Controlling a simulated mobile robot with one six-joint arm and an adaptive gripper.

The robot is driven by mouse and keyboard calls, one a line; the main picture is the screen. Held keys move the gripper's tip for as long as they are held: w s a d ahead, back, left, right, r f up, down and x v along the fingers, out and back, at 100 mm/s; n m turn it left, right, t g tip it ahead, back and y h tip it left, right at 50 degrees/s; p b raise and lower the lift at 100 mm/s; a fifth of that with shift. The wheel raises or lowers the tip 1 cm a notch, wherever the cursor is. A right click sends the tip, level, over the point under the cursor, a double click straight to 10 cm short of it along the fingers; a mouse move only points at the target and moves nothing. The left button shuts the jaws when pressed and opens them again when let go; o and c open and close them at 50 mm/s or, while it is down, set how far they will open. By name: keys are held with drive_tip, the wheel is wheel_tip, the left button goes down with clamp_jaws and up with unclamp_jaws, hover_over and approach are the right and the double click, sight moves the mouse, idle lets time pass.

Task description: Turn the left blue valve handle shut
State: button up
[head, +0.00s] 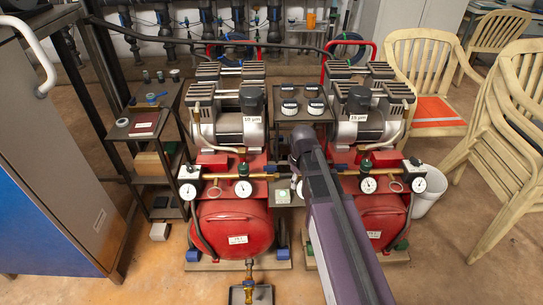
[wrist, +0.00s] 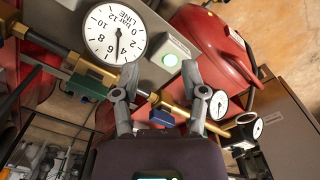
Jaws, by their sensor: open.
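The left blue valve handle (head: 243,170) sits on the brass pipe above the left red tank in the head view. In the wrist view a blue handle (wrist: 162,116) on the brass pipe shows between the fingers, low in the picture. My gripper (wrist: 160,75) is open, with one finger on each side of this handle in the picture. I cannot tell whether either finger touches it. A second blue handle (head: 340,167) is to the right, just beyond my arm.
A large LINE gauge (wrist: 115,33) and a green handle (wrist: 88,88) are close by in the wrist view. Small gauges (wrist: 218,103) sit along the pipe. The left red tank (head: 232,228) is below the manifold. A shelf rack (head: 158,150) stands at the left.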

sight(272, 167)
drive_tip(key=w+a+r+n+p, duration=0.8)
drive_tip(key=w+r+n+p, duration=0.1)
drive_tip(key=w+r, duration=0.1)
drive_tip(key=shift+w+a+r+n, duration=0.3)
drive_tip(key=shift+w, duration=0.05)
drive_tip(key=shift+f, duration=0.25)
wheel_tip(272, 167, down, 13)
drive_tip(key=b, duration=1.3)
drive_tip(key=shift+f+b, duration=0.15)
drive_tip(key=shift+b, duration=0.2)
clamp_jaws()
